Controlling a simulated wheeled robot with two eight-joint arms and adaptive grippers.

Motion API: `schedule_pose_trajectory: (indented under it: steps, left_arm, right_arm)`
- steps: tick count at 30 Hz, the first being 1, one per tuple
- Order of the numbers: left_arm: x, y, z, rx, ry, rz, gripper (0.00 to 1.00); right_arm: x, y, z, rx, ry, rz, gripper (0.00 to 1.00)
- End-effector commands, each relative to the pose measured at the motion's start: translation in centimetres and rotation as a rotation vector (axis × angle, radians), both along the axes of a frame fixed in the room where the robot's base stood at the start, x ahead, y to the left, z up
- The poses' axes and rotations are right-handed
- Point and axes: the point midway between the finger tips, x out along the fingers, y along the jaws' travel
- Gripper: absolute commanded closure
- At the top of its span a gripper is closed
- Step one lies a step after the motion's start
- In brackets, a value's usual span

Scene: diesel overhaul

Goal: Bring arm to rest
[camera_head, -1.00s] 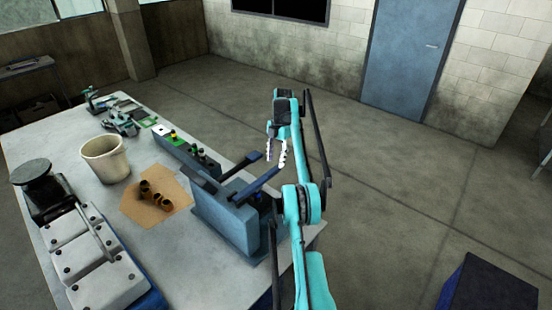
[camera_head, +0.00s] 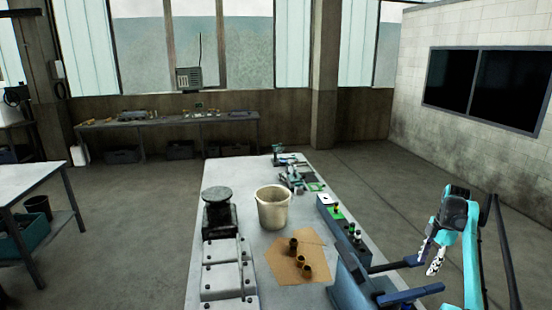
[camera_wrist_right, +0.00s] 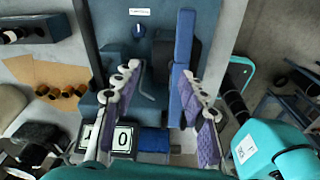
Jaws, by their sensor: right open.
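My right arm (camera_head: 470,250) is teal and reaches up at the right edge of the head view. My right gripper (camera_head: 431,260) is open with nothing held, its fingers pointing down, beside the blue-grey device (camera_head: 348,290) at the workbench's right edge. In the right wrist view the two fingers (camera_wrist_right: 160,75) are spread apart above that device. A blue bar (camera_wrist_right: 183,60) of the device shows between them; I see no grip on it. A display (camera_wrist_right: 110,138) is partly hidden behind the left finger. My left gripper is out of view.
The workbench (camera_head: 228,172) carries a cream bucket (camera_head: 273,210), brown cylindrical parts on cardboard (camera_head: 280,262), a grey cover (camera_head: 228,275), and a button box (camera_head: 340,230). A side table (camera_head: 30,180) stands left. The floor (camera_head: 395,195) right of the bench is clear.

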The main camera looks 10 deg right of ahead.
Motion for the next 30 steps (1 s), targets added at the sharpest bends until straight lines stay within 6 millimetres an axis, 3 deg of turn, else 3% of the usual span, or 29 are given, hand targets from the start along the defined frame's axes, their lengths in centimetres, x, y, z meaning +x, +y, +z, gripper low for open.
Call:
schedule_pose_trajectory:
  steps: [1, 8, 11, 16, 23, 30]
  left_arm:
    - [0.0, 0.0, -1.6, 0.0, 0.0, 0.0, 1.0]
    - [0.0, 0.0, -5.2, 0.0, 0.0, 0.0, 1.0]
    - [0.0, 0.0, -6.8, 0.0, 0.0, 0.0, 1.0]
    - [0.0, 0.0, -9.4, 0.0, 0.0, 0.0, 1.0]
    - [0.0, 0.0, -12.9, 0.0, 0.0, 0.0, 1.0]
    - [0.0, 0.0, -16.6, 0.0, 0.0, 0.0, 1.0]
  right_arm:
    - [0.5, 2.2, 0.3, -0.013, -0.012, -0.05, 0.58]
    - [0.1, 11.3, 2.8, -0.052, -0.089, -0.334, 0.58]
    - [-1.3, 15.4, 3.1, -0.053, -0.131, -0.455, 0.58]
    - [-5.3, 22.2, 2.1, -0.026, -0.207, -0.66, 0.58]
    - [-12.9, 30.3, -2.3, 0.062, -0.305, -0.93, 0.58]
    - [-21.7, 36.6, -10.8, 0.219, -0.38, -1.193, 0.58]
